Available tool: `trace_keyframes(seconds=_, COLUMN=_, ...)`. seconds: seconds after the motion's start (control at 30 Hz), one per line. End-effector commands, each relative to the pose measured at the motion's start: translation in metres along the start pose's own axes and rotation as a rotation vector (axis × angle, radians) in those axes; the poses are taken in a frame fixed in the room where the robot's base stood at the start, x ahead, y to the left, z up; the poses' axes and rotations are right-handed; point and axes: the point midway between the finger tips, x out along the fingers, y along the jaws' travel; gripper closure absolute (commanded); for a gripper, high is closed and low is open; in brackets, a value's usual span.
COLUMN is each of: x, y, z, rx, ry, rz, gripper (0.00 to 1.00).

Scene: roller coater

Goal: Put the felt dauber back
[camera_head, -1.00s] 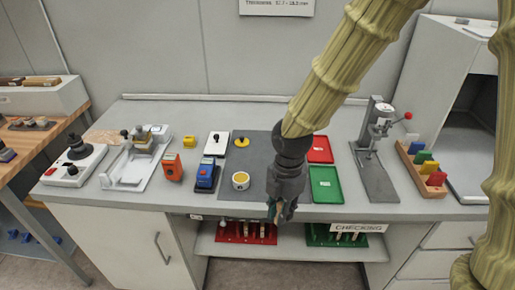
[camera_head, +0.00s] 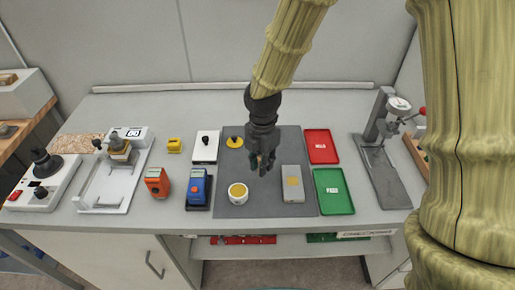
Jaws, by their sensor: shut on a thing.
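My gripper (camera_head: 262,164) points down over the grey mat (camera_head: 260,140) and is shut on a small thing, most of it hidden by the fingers. I take it to be the felt dauber, but its shape cannot be made out. A white round pot (camera_head: 238,197) with a yellow top face stands on the mat, below and left of my gripper. A yellow disc with a black knob (camera_head: 235,142) lies at the mat's back left. A grey block (camera_head: 293,195) with a yellow patch lies right of the pot. My gripper looks apart from all of these.
Red (camera_head: 321,146) and green (camera_head: 334,191) trays lie right of the mat, with a stand (camera_head: 385,130) beyond. Orange (camera_head: 157,182) and blue (camera_head: 196,187) devices, a white plate (camera_head: 205,147) and a yellow block (camera_head: 174,145) stand left.

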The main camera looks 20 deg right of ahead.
Motion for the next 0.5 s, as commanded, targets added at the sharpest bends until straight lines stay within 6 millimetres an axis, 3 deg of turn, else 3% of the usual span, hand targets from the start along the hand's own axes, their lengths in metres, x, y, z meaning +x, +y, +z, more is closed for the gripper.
trace_keyframes(seconds=0.3, x=0.003, y=0.05, z=0.04, rx=0.001, ry=0.0, rz=0.001, gripper=1.0)
trace_keyframes(seconds=0.5, x=0.007, y=0.067, z=0.053, rx=0.001, ry=0.0, rz=0.001, gripper=1.0)
